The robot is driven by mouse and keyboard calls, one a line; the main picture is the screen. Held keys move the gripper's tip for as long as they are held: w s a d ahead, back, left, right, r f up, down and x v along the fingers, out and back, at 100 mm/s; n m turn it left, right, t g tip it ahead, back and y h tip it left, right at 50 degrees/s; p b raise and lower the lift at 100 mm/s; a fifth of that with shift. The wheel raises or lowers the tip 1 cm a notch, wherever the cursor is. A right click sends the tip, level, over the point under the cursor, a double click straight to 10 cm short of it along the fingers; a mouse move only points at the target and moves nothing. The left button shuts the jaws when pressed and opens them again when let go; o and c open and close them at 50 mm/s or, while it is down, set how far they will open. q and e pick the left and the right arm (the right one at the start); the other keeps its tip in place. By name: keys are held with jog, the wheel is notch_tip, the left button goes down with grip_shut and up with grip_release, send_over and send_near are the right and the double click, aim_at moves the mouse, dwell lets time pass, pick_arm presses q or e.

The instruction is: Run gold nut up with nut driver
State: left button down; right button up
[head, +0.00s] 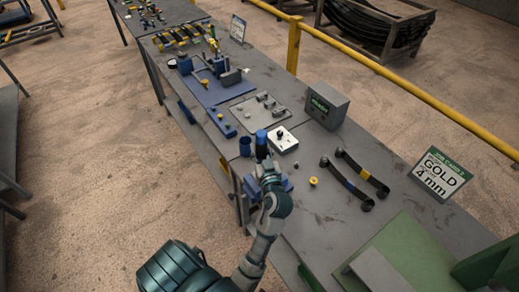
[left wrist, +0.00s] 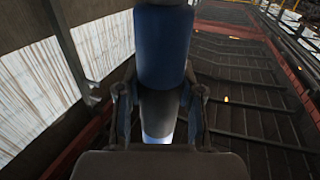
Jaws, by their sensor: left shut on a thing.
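My left gripper (head: 267,172) is shut on a blue-handled tool, seemingly the nut driver (head: 261,142), held roughly upright near the bench's front edge. In the left wrist view the blue and dark cylinder (left wrist: 162,48) stands between the two fingers (left wrist: 160,108), with a pale lower end. A small yellow flanged piece, possibly the gold nut (head: 313,181), sits on the bench to the right of my gripper. A sign (head: 439,174) reads "GOLD 4 mm". The driver's working tip cannot be made out. My right gripper is not in view.
A blue cup (head: 245,147) stands just left. A grey box (head: 326,106) stands behind. Bare bench (head: 330,222) lies in front of the strips.

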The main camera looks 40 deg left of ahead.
pick_arm(q)
jog(key=shift+d+r, duration=0.15)
jog(key=shift+d, duration=0.05)
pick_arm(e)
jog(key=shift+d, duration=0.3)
pick_arm(q)
jog(key=shift+a, duration=0.4)
jog(key=c, duration=1.4)
grip_release()
grip_shut()
jog(key=shift+f+b, duration=0.35)
jog(key=shift+b, duration=0.05)
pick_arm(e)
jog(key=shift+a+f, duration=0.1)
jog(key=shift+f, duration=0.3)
pick_arm(q)
jog(key=shift+f+b, duration=0.55)
jog(key=shift+f, duration=0.1)
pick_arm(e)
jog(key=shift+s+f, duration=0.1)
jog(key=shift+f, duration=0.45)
